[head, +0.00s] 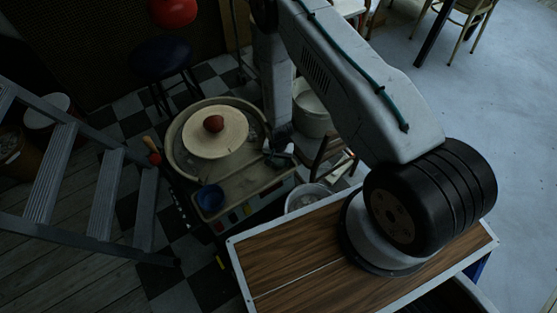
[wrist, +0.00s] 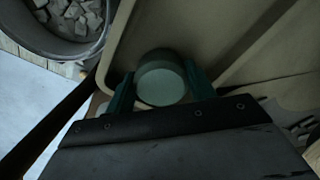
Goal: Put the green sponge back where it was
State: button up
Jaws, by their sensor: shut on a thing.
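My gripper (head: 281,157) is low over the right side of the pottery wheel's tray (head: 246,190) in the head view. In the wrist view, the two dark green fingers of my gripper (wrist: 160,90) are shut on a round, pale green thing, which I take to be the green sponge (wrist: 160,83). Its flat round face is toward the camera. The pale tray wall (wrist: 125,40) lies just beyond it; I cannot tell whether the sponge touches the tray. In the head view, the sponge is too dark and small to make out.
A blue bowl (head: 210,197) sits at the tray's front left. Buckets (head: 311,112) stand right of the wheel. A grey ladder (head: 105,195) stands at left. A bucket of pale chunks (wrist: 65,28) shows in the wrist view.

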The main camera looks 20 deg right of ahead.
jog(key=o, duration=0.9)
jog(key=shift+f, duration=0.1)
notch_tip(320, 180, up, 31)
jog(key=w+n, duration=0.2)
jog(key=w, duration=0.1)
jog(key=s+d+r+n, duration=0.1)
jog(key=s+r, duration=0.2)
jog(key=r, duration=0.5)
jog(key=s+d+r, duration=0.1)
jog(key=s+r, duration=0.1)
jog(key=r, duration=0.7)
jog(key=s+r+n, duration=0.1)
jog(key=s+r, duration=0.4)
jog(key=s, duration=0.3)
jog(key=s+d+r+n, duration=0.1)
jog(key=s+r, duration=0.5)
jog(key=s, duration=0.1)
jog(key=s+r+n+t, duration=0.1)
jog(key=s+r, duration=0.5)
jog(key=s, duration=0.2)
jog(key=shift+s+d+n, duration=0.2)
jog(key=shift+s+n, duration=0.15)
jog(key=shift+n, duration=0.05)
